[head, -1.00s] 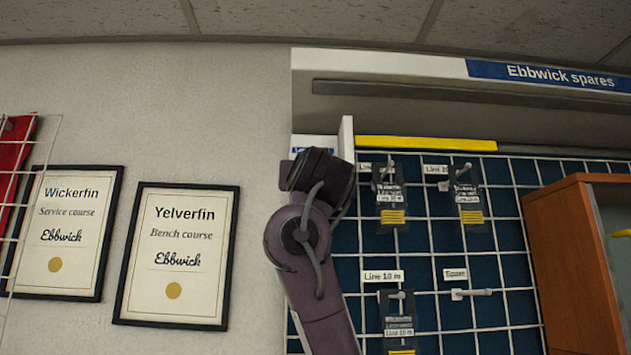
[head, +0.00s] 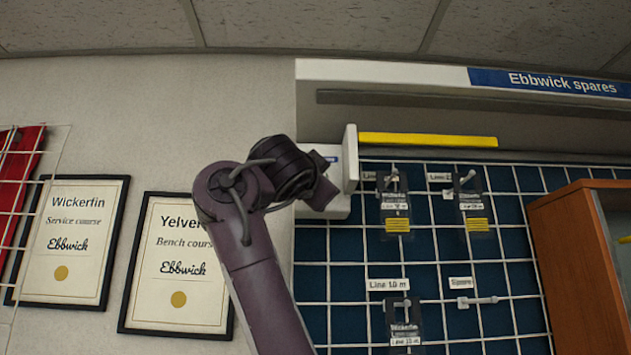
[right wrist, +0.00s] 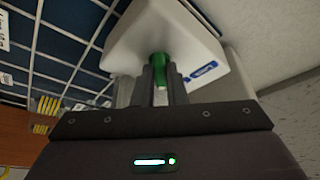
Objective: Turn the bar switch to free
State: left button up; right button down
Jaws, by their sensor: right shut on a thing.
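The bar switch shows as a green piece (right wrist: 159,60) on a white housing (right wrist: 150,28) in the right wrist view. The housing carries a blue label (right wrist: 204,71). My right gripper (right wrist: 160,82) is shut on the green bar, its two dark fingers on either side of it. In the head view my right gripper (head: 322,190) is up against the white housing (head: 349,165) left of the pegboard, and the bar itself is hidden. How far the bar is turned I cannot tell. My left gripper is in neither view.
A grid board (head: 345,270) with hanging packets (head: 396,208) is right of the arm. A yellow strip (head: 428,140) runs along its top. A wooden cabinet (head: 572,260) stands at the right. Framed certificates (head: 70,240) hang on the left wall.

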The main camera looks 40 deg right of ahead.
jog(key=shift+f+m, duration=0.15)
jog(key=shift+m, duration=0.15)
jog(key=c, duration=1.7)
grip_release()
jog(key=shift+c, duration=0.2)
jog(key=b+v, duration=0.4)
jog(key=v, duration=0.3)
jog(key=shift+a+b, duration=0.35)
jog(key=shift+a, duration=0.05)
jog(key=shift+s+d, duration=0.1)
jog(key=shift+s, duration=0.05)
